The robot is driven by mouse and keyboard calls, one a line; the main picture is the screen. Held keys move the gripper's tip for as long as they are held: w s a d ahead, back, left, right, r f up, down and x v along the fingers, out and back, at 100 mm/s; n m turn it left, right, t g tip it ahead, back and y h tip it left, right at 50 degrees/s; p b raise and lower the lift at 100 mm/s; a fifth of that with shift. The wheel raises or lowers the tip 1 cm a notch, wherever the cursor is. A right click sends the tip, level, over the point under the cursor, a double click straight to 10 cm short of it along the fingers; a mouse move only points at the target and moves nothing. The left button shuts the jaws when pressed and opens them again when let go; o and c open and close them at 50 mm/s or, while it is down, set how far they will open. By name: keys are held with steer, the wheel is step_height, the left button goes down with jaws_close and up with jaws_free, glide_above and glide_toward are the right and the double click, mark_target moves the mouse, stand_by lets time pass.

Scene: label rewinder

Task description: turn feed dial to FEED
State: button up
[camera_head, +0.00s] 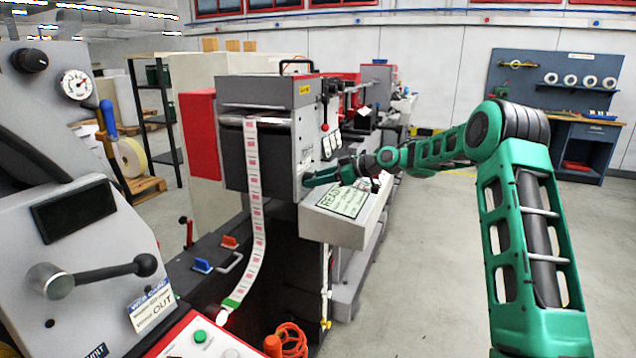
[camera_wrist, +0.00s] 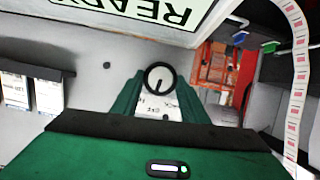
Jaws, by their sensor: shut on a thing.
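The feed dial (camera_wrist: 159,78) shows in the wrist view as a round knob with a dark rim, a pale face and a short dark pointer mark. A white printed label (camera_wrist: 158,105) lies just below it, partly covered. My gripper (camera_wrist: 161,84) has its two green fingers on either side of the dial, shut on it. In the head view my gripper (camera_head: 322,177) reaches the side of the grey machine (camera_head: 268,92), above the box with the READY sign. The dial is hidden there, and the label's words are too small to read.
The READY sign (camera_head: 343,201) tops a grey box (camera_head: 330,228) close under my gripper. A label strip (camera_head: 255,190) hangs down the machine's front. White switches (camera_head: 330,146) sit above my gripper. A crank handle (camera_head: 110,272) stands at lower left. The floor at right is clear.

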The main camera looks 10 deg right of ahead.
steer(key=m+g+y, duration=0.1)
steer(key=m, duration=0.1)
steer(key=m+g+y, duration=0.1)
steer(key=m, duration=0.1)
steer(key=shift+w+d+m, duration=0.15)
steer(key=shift+w+m, duration=0.15)
steer(key=shift+w, duration=0.05)
stand_by(0.4)
steer(key=o, duration=1.1)
steer(key=shift+f, duration=0.1)
steer(key=shift+d, duration=0.1)
steer(key=v, duration=1)
steer(key=shift+w+d, duration=0.1)
steer(key=shift+d, duration=0.25)
